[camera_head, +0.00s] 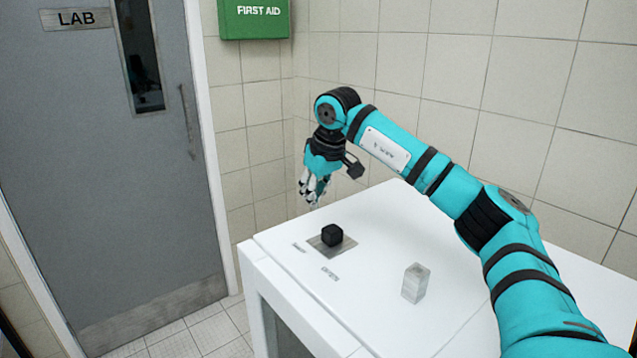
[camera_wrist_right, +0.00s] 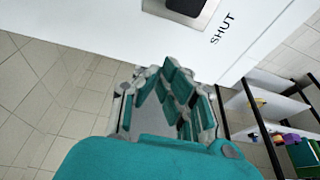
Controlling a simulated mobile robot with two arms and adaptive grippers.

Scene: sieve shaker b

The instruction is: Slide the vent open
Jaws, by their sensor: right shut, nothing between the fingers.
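The vent's slider is a black knob (camera_head: 332,235) on a grey metal plate (camera_head: 320,246) set in the white cabinet top. The knob is partly seen at the top of the wrist view (camera_wrist_right: 188,6), with the label SHUT (camera_wrist_right: 223,28) beside the plate. In the head view, two small labels lie left of and in front of the plate, too small to read surely. My right gripper (camera_head: 312,198) is shut and empty. It points down near the cabinet's far left edge, apart from the knob. In the wrist view its fingers (camera_wrist_right: 168,72) appear over the floor beside the edge. My left gripper is out of view.
A pale translucent block (camera_head: 416,283) stands on the cabinet top (camera_head: 385,225), right of the plate. A tiled wall is behind, with a green first aid box (camera_head: 254,20). A grey lab door (camera_head: 120,170) is at left. Shelves (camera_wrist_right: 275,105) show in the wrist view.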

